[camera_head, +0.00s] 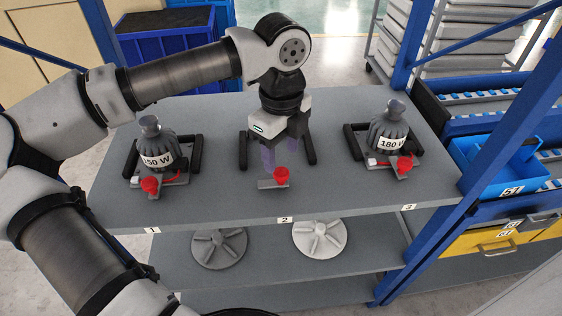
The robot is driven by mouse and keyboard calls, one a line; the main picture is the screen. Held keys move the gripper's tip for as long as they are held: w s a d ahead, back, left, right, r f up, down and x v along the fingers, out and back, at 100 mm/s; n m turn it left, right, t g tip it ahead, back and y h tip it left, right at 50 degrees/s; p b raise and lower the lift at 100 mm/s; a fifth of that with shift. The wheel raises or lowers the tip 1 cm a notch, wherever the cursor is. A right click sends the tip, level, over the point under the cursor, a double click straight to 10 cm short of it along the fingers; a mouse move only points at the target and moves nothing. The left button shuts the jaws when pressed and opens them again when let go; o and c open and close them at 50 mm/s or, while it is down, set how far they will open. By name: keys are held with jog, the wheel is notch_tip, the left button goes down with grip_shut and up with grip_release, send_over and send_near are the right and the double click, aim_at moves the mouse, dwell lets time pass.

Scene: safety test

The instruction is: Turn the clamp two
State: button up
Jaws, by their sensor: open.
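Clamp two is the middle fixture on the grey shelf top (350,205), above the label "2" (284,219). Its red knob (281,175) sits on a small grey plate (266,184), with dark bars on both sides. My gripper (278,163) points down over this fixture, just behind the red knob. Its purple-tinted fingers are apart, with nothing seen between them. Whether a finger touches the clamp I cannot tell. The gripper hides the rear of the fixture.
At left, a grey part marked "150 W" (157,161) sits in a fixture with a red clamp (151,185). At right, a "180 W" part (390,128) sits beside another red clamp (404,164). Blue rack posts (490,165) flank the shelf. Two discs (320,237) lie below.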

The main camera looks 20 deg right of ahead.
aim_at(281, 172)
jog(key=shift+f+p, duration=0.35)
jog(key=shift+f, duration=2.2)
jog(key=c, duration=1)
jog(key=shift+o, duration=0.2)
